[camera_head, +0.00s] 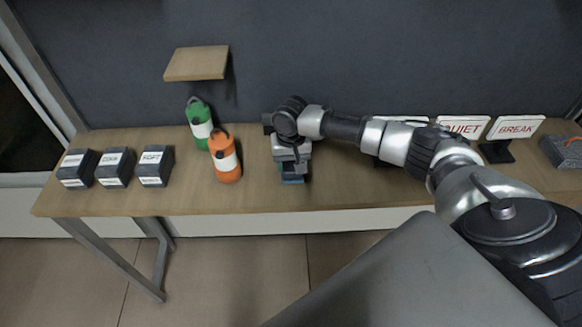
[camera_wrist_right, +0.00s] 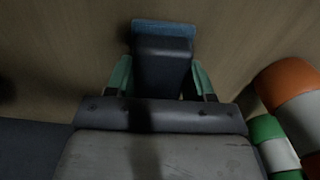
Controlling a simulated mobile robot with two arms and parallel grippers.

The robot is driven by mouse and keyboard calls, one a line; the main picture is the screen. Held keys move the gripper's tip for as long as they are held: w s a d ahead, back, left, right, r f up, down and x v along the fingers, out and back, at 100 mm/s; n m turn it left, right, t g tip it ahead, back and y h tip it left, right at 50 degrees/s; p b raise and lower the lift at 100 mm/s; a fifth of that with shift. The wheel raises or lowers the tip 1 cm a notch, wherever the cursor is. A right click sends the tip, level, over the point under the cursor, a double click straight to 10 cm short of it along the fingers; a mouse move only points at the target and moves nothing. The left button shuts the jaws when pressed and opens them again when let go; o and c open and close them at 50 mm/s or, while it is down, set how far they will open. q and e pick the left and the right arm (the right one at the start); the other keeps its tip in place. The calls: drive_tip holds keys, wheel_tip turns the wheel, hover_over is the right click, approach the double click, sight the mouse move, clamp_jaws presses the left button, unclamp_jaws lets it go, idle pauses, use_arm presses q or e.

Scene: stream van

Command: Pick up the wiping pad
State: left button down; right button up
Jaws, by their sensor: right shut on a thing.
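The wiping pad is a dark block with a blue base. In the head view its blue edge (camera_head: 292,179) shows just under my right gripper (camera_head: 291,170), at the middle of the table. In the right wrist view the pad (camera_wrist_right: 163,62) sits between the two green-sided fingers of my right gripper (camera_wrist_right: 162,80). The fingers are shut on its dark upper part. The gripper hides most of the pad in the head view. I cannot tell whether the pad touches the table. My left gripper is not in view.
An orange bottle (camera_head: 225,158) and a green bottle (camera_head: 199,123) stand left of my right gripper. Several dark labelled blocks (camera_head: 115,167) sit farther left. Signs reading QUIET (camera_head: 463,127) and BREAK (camera_head: 515,128) stand at the right. A small wooden shelf (camera_head: 197,63) is on the wall.

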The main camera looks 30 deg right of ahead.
drive_tip(key=shift+r, duration=0.1)
drive_tip(key=shift+r, duration=0.55)
wheel_tip(320, 180, up, 3)
drive_tip(key=shift+w+f+b, duration=0.1)
drive_tip(key=shift+f+b, duration=0.05)
drive_tip(key=shift+b, duration=0.65)
drive_tip(key=s+d+r+b, duration=0.3)
drive_tip(key=s+d+r, duration=0.2)
drive_tip(key=d, duration=0.5)
wheel_tip(320, 180, up, 2)
drive_tip(key=shift+s+d+r, duration=0.1)
drive_tip(key=shift+s+d, duration=0.05)
drive_tip(key=shift+d, duration=0.1)
